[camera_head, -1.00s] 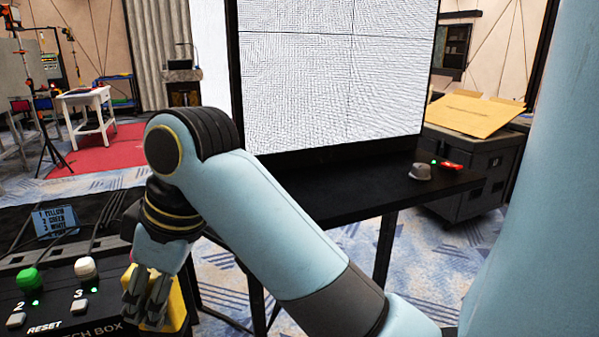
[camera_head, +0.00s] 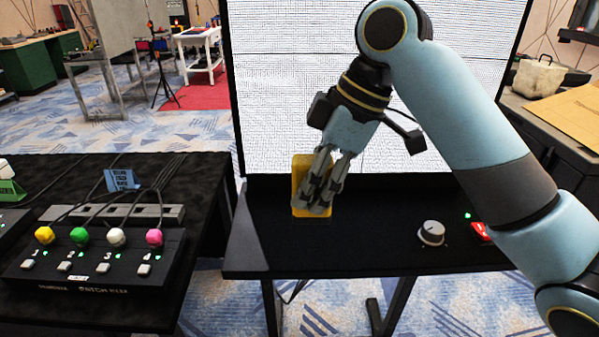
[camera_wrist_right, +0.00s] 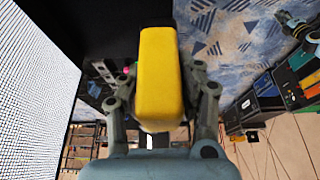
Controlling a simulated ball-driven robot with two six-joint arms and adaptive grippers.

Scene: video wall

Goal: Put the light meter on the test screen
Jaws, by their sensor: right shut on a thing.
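The yellow block that I take for the light meter (camera_head: 299,178) is upright in my right gripper (camera_head: 320,190). The gripper's grey fingers are shut on it and cover part of its front. In the right wrist view the yellow block (camera_wrist_right: 160,75) sits between the two fingers. The test screen (camera_head: 290,75) is a large, bright, finely dotted panel behind the gripper; it also shows at the left of the wrist view (camera_wrist_right: 35,80). The block is in front of the screen's lower left part, over the black table (camera_head: 370,235). I cannot tell whether it touches either. My left gripper is out of view.
A grey knob (camera_head: 431,233) and a red device (camera_head: 481,231) are on the black table's right part. A patch box (camera_head: 95,265) with coloured plugs stands on another table at left. A cardboard piece (camera_head: 570,115) lies at the right. The black table's middle is bare.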

